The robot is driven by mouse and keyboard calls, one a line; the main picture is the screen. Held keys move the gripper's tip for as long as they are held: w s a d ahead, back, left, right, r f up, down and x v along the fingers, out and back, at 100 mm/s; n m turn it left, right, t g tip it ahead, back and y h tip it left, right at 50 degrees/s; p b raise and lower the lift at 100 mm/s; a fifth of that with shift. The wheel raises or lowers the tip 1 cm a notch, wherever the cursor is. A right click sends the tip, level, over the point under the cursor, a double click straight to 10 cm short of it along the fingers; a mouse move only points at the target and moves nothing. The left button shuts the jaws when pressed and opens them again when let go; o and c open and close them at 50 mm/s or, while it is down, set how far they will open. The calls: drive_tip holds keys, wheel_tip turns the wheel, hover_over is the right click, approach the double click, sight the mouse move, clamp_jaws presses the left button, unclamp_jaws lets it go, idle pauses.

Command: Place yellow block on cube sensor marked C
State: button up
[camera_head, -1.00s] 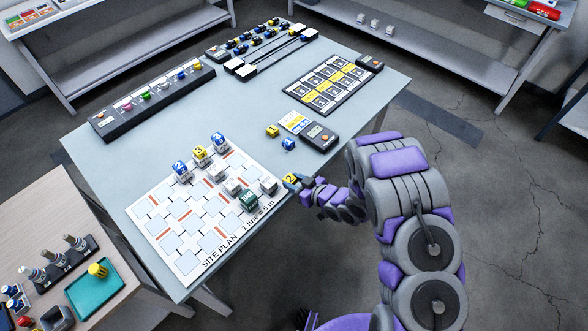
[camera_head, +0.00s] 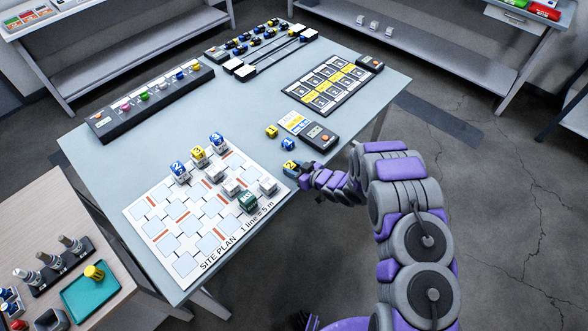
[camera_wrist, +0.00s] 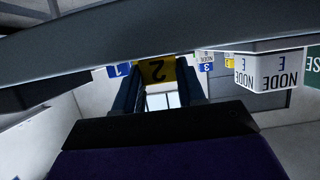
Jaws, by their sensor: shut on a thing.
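My gripper (camera_head: 296,172) is shut on a yellow block marked 2 (camera_head: 289,166), held near the right edge of the site plan board (camera_head: 150,203). In the wrist view the yellow block (camera_wrist: 157,70) sits between the dark fingers, its 2 upside down. White cube sensors stand on the board, one of them (camera_head: 268,185) close to my gripper. In the wrist view a white cube reads NODE E (camera_wrist: 268,72), upside down. Blue and yellow numbered blocks top several cubes, including a yellow 3 (camera_head: 199,153). I cannot make out which cube is marked C.
A green cube (camera_head: 247,201) stands at the board's right side. Loose yellow (camera_head: 271,131) and blue (camera_head: 288,144) blocks lie beside a handheld meter (camera_head: 317,137). A dark rack (camera_head: 150,103) and a slotted panel (camera_head: 333,84) stand farther back. The table middle is clear.

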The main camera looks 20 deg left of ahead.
idle(0.3)
drive_tip(key=o, duration=1)
drive_tip(key=shift+f, duration=0.1)
drive_tip(key=shift+o, duration=0.2)
drive_tip(key=p+v, duration=0.2)
drive_tip(key=v, duration=1.5)
drive_tip(key=shift+d+f+p, duration=0.3)
drive_tip(key=shift+d, duration=0.1)
drive_tip(key=shift+w, duration=0.1)
